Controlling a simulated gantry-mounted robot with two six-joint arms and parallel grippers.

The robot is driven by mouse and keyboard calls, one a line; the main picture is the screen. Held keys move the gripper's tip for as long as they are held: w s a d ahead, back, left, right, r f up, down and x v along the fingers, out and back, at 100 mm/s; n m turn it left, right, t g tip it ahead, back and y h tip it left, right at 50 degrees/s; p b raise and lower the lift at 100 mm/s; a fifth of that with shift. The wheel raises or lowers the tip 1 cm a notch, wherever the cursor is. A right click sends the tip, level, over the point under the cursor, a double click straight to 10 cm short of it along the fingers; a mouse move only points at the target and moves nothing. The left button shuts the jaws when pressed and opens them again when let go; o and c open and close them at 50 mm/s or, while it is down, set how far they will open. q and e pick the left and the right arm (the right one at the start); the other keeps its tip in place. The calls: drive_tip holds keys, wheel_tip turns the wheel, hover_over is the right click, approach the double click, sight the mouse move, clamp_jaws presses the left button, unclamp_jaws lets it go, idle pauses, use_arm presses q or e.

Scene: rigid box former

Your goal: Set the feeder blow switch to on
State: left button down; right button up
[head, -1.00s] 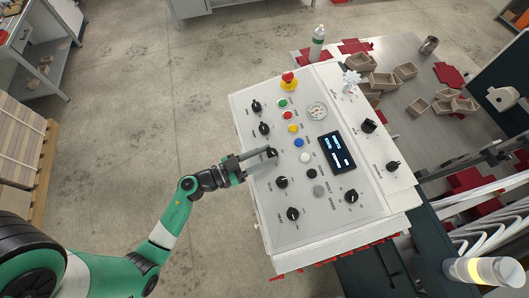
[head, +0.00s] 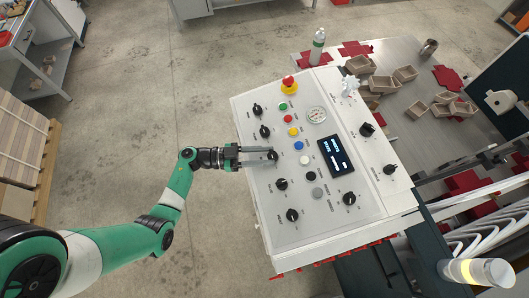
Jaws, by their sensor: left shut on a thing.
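The control panel (head: 320,222) is a light grey sloped box with several black rotary knobs, coloured buttons and a small display. My left gripper (head: 272,155) reaches in from the left and is shut on a black rotary knob (head: 274,156), the third one down in the left column. The gripper's fingers cover part of this knob, and its label is too small to read. Other black knobs in that column stand above (head: 265,131) and below (head: 281,184) it. My right gripper is not in view.
A red emergency stop button (head: 289,82) stands at the panel's top. The dark display (head: 336,156) is to the right of the buttons. Behind the panel, a table holds brown boxes (head: 382,84) and a bottle (head: 318,46).

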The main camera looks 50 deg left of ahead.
use_arm(q)
drive_tip(key=shift+c, duration=2.4)
unclamp_jaws()
drive_tip(key=b+v, duration=0.1)
drive_tip(key=v, duration=1)
drive_tip(key=shift+s+a, duration=0.2)
drive_tip(key=shift+s, duration=0.1)
